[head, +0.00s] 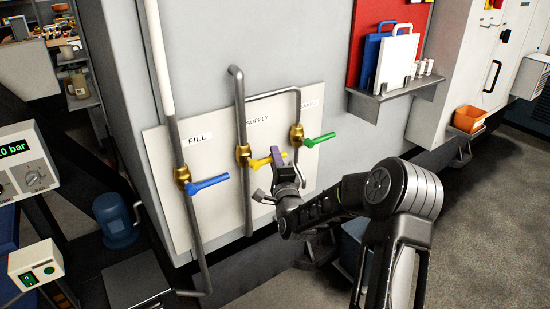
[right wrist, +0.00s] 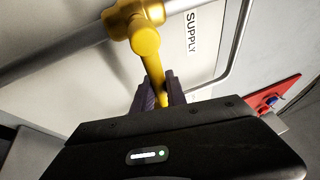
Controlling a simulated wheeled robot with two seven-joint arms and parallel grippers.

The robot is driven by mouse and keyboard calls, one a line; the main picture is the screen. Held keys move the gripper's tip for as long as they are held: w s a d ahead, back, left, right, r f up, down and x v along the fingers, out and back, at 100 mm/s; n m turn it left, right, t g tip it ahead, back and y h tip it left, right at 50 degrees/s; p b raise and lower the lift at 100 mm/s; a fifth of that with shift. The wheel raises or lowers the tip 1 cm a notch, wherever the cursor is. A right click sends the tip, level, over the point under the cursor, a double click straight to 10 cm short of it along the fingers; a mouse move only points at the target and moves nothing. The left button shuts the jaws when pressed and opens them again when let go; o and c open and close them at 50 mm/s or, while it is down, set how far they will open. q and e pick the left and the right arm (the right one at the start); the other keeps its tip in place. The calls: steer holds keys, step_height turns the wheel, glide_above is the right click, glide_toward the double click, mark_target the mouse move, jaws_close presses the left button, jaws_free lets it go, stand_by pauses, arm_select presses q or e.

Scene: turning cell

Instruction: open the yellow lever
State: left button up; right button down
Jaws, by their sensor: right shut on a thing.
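The yellow lever (head: 261,161) sits on a brass valve (head: 244,155) on the middle pipe, by the SUPPLY label. In the head view it sticks out to the right, across its upright pipe. My right gripper (head: 279,160) is at the lever's outer end. The right wrist view shows the lever (right wrist: 154,71) running from the valve down between the two dark fingers of my right gripper (right wrist: 162,95), which are shut on it. The fingers hide the lever's tip. My left gripper is not in view.
A blue lever (head: 208,183) by the FILL label is to the left, and a green lever (head: 320,139) is to the right, close to my right gripper. A shelf (head: 392,98) with blue and white boards stands out at upper right. Grey floor is clear at right.

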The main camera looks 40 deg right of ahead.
steer(key=a+f+m+g+y+b, duration=0.5)
steer(key=a+f+m+b, duration=0.2)
steer(key=m+b, duration=0.7)
steer(key=shift+m+b, duration=0.3)
steer(key=shift+b, duration=0.45)
stand_by(0.4)
steer(key=c, duration=1.3)
jaws_free()
steer(key=shift+c, duration=0.2)
steer(key=shift+r, duration=0.1)
steer(key=v, duration=0.7)
steer(key=shift+s, duration=0.3)
